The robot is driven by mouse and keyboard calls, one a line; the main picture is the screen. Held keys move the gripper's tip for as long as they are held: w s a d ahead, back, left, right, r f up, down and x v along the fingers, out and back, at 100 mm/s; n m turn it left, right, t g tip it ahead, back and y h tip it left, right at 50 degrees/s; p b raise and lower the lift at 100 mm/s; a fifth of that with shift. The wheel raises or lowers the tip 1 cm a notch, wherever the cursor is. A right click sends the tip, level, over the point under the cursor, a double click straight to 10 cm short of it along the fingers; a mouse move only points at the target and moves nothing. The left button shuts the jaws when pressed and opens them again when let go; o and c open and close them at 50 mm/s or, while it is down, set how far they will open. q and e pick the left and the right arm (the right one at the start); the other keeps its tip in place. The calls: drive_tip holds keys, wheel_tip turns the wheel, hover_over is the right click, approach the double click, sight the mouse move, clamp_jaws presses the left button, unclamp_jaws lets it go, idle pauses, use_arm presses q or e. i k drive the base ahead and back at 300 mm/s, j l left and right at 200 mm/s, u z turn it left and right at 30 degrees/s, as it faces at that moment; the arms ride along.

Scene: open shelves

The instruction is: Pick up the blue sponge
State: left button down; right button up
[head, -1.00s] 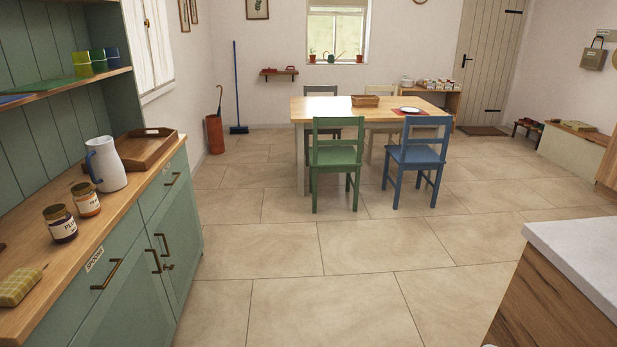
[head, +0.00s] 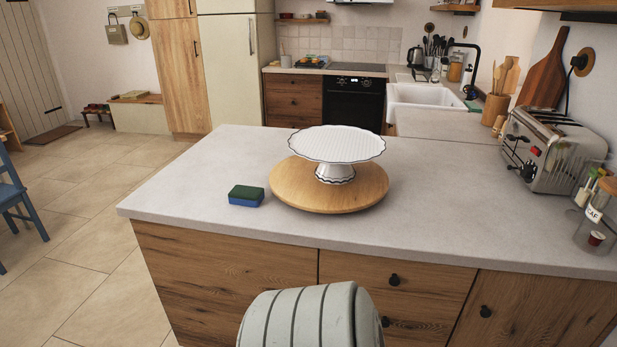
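A small sponge (head: 246,196), green on top and blue below, lies flat on the pale grey counter (head: 195,190). It sits just left of a round wooden board (head: 330,203), with a small gap between them. A white cake stand (head: 337,150) with a dark scalloped rim stands on that board. A rounded grey ribbed part at the bottom middle seems to be part of my own body. Neither of my grippers shows in the head view.
A toaster (head: 552,150) and a glass jar (head: 597,215) stand at the counter's right side. The counter in front of the sponge is clear. Wooden drawers (head: 225,275) with dark knobs face me. Open tiled floor (head: 90,220) lies to the left.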

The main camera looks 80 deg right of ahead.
sight(248, 195)
drive_tip(key=z, duration=2.25)
drive_tip(key=u, duration=3.45)
drive_tip(key=k+l+u, duration=0.55)
drive_tip(key=k+u, duration=0.2)
